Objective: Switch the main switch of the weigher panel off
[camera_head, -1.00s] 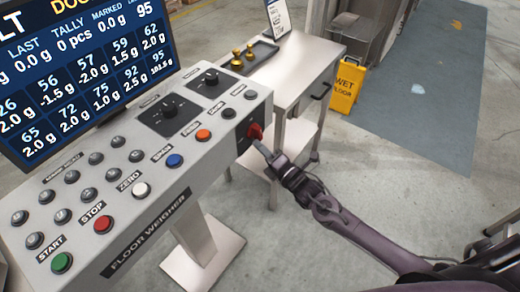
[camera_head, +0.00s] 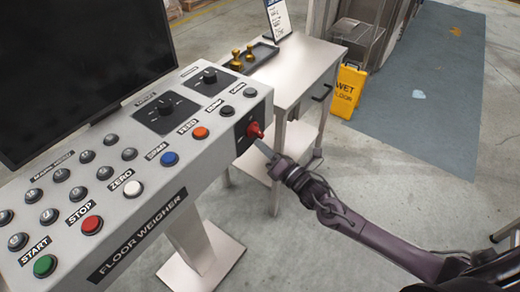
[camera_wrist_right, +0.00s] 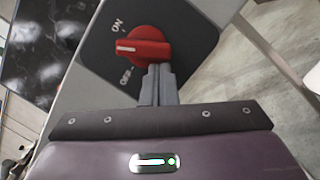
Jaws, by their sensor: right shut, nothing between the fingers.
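The weigher panel (camera_head: 150,215) is a light grey slanted console marked FLOOR WEIGHER. Its main switch (camera_head: 254,131) is a red rotary knob on a dark plate at the panel's right end. In the right wrist view, the red knob (camera_wrist_right: 142,46) has a white mark pointing left, between the ON and OFF labels. My right gripper (camera_head: 262,147) is shut and empty, its fingertips at the knob. In the wrist view the fingertips (camera_wrist_right: 158,72) overlap the knob's lower right edge; I cannot tell if they touch. My left gripper is out of view.
The screen (camera_head: 80,60) above the panel is dark. A metal side table (camera_head: 305,70) stands just behind the switch end, with a tray of brass weights (camera_head: 237,63). The floor right of the panel is open.

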